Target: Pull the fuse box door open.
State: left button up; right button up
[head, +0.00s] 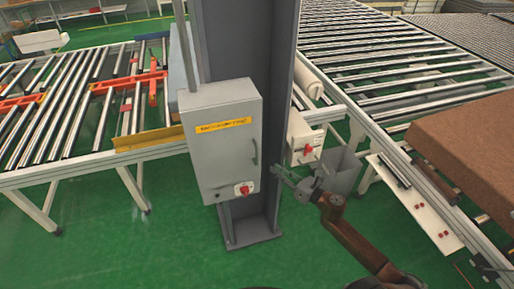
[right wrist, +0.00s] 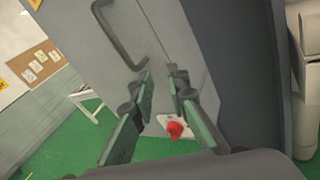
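The grey fuse box (head: 221,150) is mounted on the front of a steel column, with a yellow label (head: 223,126) on its door. The door looks shut. Its dark handle (head: 255,151) is on the door's right side, and a red switch (head: 243,189) sits low on the door. My right gripper (head: 285,176) is to the right of the box, a little below the handle. In the right wrist view the right gripper (right wrist: 160,80) is open and empty, and the handle (right wrist: 117,38) shows beyond and left of the fingertips, apart from them. My left gripper is not in view.
The steel column (head: 247,45) stands behind the box. A smaller box with a red switch (head: 304,146) is right of it. Roller conveyors (head: 70,95) flank the column. A brown mattress (head: 468,145) lies at the right. Green floor is clear in front.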

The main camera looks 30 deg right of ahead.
aim_at(256, 163)
jog(key=a+r+n+y, duration=0.2)
jog(key=a+r+n, duration=0.2)
jog(key=r, duration=0.3)
jog(key=shift+d+f+p+x, duration=0.15)
jog(key=shift+p+x, duration=0.4)
jog(key=shift+x, duration=0.6)
jog(key=shift+f+p+x, duration=0.15)
jog(key=shift+p+x, duration=0.35)
jog(key=shift+x, duration=0.7)
jog(key=shift+d+f+p+x, duration=0.15)
jog(key=shift+p+x, duration=0.4)
jog(key=shift+x, duration=0.6)
jog(key=shift+w, duration=0.1)
jog(key=shift+c, duration=0.6)
grip_shut()
jog(key=shift+a, duration=0.1)
